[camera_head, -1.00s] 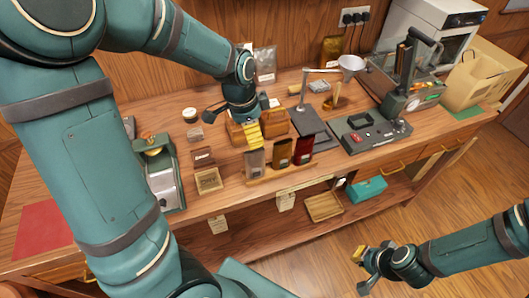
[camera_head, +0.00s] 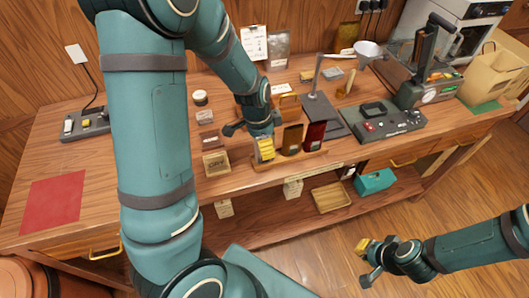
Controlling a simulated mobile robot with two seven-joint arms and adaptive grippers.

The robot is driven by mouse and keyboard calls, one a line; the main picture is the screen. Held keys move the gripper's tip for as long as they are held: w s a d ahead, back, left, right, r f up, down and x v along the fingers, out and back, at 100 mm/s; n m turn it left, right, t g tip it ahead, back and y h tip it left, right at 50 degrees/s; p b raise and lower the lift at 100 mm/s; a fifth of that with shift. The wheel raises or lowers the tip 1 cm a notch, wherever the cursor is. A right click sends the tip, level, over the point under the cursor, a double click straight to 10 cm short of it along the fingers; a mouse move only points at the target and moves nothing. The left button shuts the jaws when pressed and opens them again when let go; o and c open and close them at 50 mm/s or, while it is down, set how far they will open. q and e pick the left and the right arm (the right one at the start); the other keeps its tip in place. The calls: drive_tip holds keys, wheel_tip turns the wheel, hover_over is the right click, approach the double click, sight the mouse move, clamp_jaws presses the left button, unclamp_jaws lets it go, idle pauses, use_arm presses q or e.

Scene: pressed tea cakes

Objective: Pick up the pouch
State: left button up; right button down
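Several upright pouches stand in a row on a wooden stand (camera_head: 290,166) near the bench's front edge. The brown pouch (camera_head: 292,140) and the dark red pouch (camera_head: 315,136) show plainly. My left gripper (camera_head: 265,149) points down at the row's left end, its yellow fingertips over the leftmost, greyish pouch. That pouch is mostly hidden behind the fingers, and I cannot tell whether they are closed on it. My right gripper (camera_head: 364,260) hangs over the floor at lower right, away from the bench. Nothing shows in it, and its finger opening is unclear.
A small wooden block (camera_head: 216,163) lies left of the stand. A dark control box (camera_head: 388,122) and a press (camera_head: 425,85) stand to the right. A silver pouch (camera_head: 278,47) stands at the back. A red mat (camera_head: 53,203) lies at left, with bare bench around it.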

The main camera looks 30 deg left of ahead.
use_arm(q)
drive_tip(key=shift+w+d+f, duration=0.1)
drive_tip(key=shift+f, duration=0.65)
drive_tip(key=c, duration=1)
drive_tip(key=shift+c, duration=0.2)
